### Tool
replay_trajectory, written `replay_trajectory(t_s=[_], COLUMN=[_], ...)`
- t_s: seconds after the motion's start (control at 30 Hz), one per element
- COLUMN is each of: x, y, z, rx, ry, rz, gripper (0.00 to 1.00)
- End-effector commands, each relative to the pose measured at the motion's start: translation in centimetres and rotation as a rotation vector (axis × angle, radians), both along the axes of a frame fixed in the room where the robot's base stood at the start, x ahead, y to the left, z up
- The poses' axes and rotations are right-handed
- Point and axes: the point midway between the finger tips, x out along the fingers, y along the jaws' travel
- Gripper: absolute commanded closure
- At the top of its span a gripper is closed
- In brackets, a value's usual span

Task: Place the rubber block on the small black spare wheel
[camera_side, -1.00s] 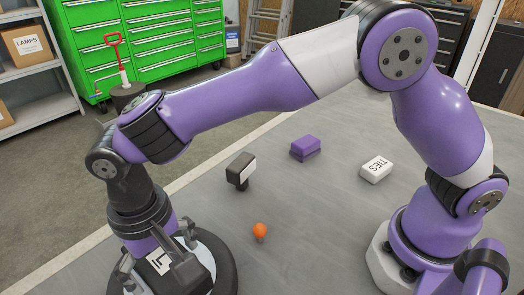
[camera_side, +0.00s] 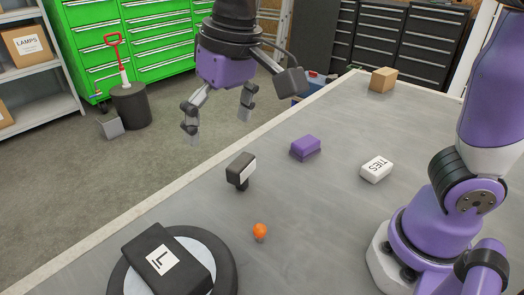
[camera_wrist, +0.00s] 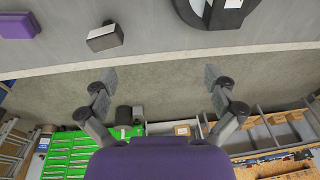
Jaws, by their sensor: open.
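The rubber block (camera_side: 168,264), black with a white label marked L, lies on the black wheel (camera_side: 230,266) at the lower left of the side view. The wheel has a pale grey middle, and the block covers much of it and reaches the black rim. Both also show, cut off at the top edge, in the wrist view: the block (camera_wrist: 230,12) and the wheel (camera_wrist: 190,15). My gripper (camera_side: 218,118) is open and empty, well above and away from them, past the bench's far edge. In the wrist view its fingers (camera_wrist: 159,77) are spread over the floor.
On the grey bench stand a dark block-shaped item (camera_side: 240,168), a purple block (camera_side: 306,147), a white TIES box (camera_side: 376,169), an orange knob (camera_side: 260,231) and a cardboard box (camera_side: 383,79). Green drawers (camera_side: 133,50) and a shelf (camera_side: 30,60) stand behind.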

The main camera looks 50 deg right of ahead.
Motion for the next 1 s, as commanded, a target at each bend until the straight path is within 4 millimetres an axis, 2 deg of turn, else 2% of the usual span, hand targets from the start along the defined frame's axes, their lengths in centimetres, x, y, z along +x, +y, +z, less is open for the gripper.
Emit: replay_trajectory(t_s=[0.03,0.1,0.2,0.3,0.5,1.0], x=[-1.0,-2.6,-4.9,-6.8,-8.5,-8.6], y=[-3.2,-6.6,-10.2,-12.5,-14.2,-14.2], z=[0.3,-0.1,-1.2,-2.7,-4.3,-4.4], rx=[0.006,0.002,-0.021,-0.049,-0.084,-0.085], ry=[-0.050,-0.116,-0.198,-0.258,-0.309,-0.308], rz=[-0.015,-0.018,-0.021,-0.023,-0.020,-0.018], gripper=[0.00,0.00,0.00,0.00,0.00,0.00])
